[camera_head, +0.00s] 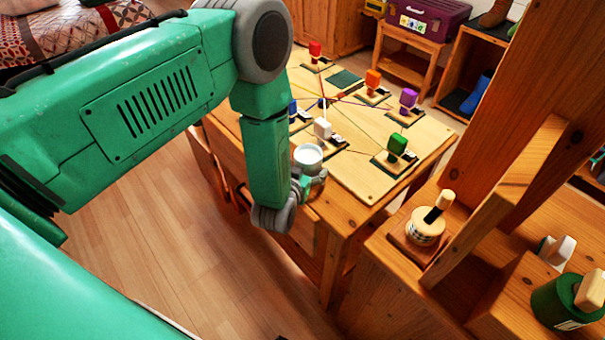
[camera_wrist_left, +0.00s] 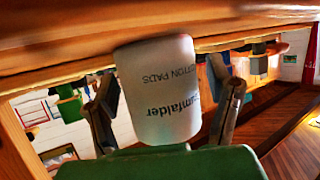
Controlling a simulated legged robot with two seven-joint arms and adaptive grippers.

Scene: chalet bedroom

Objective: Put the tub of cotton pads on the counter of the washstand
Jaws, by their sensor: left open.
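The tub of cotton pads is a small white cylinder with dark lettering. In the head view the tub (camera_head: 308,157) is at the near edge of a wooden table (camera_head: 433,140). In the left wrist view the tub (camera_wrist_left: 158,92) fills the middle, between the two dark fingers, with a gap at each side. My left gripper (camera_head: 313,184) is open around the tub at the table edge; in the left wrist view its fingers (camera_wrist_left: 168,108) flank it. The tub's base is hidden in the head view. I cannot tell which furniture is the washstand. My right gripper is not in view.
Wooden furniture with an upright post stands at the right, bearing a round wooden-handled item (camera_head: 425,226) and a green pot (camera_head: 562,304). Floor (camera_head: 180,255) is open at the lower left.

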